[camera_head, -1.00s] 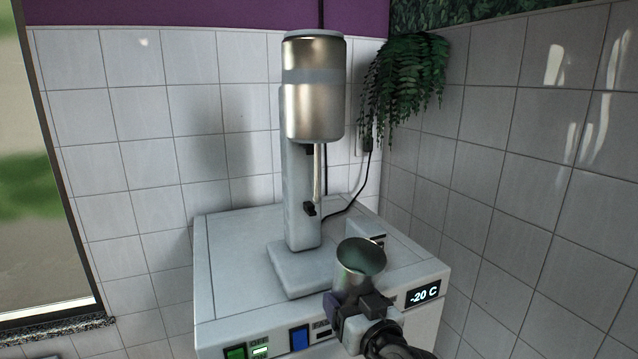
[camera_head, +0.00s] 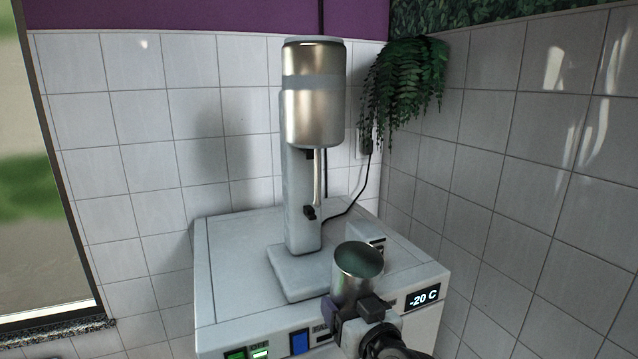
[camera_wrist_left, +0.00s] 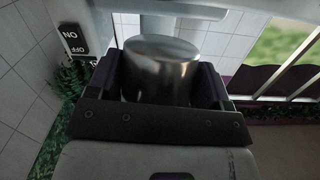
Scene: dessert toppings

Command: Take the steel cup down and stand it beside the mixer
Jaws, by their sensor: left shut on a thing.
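The steel cup (camera_head: 353,284) is upright with its open mouth up, at the front right of the mixer. My left gripper (camera_head: 352,304) is shut on the cup's lower part. The left wrist view shows the cup (camera_wrist_left: 160,72) between the two dark fingers of my left gripper (camera_wrist_left: 160,88). The mixer (camera_head: 314,92) has a steel head on a grey column and a square foot, and the cup is to the right of that foot. The cup's underside is hidden, so I cannot tell whether it touches the surface. My right gripper is not in view.
The mixer stands on a white cabinet (camera_head: 232,262) with a "-20 C" display (camera_head: 423,297) and coloured switches on its front. A small grey block sits behind the cup. A hanging plant (camera_head: 405,75) and a black cable are near the tiled corner. The cabinet top's left part is clear.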

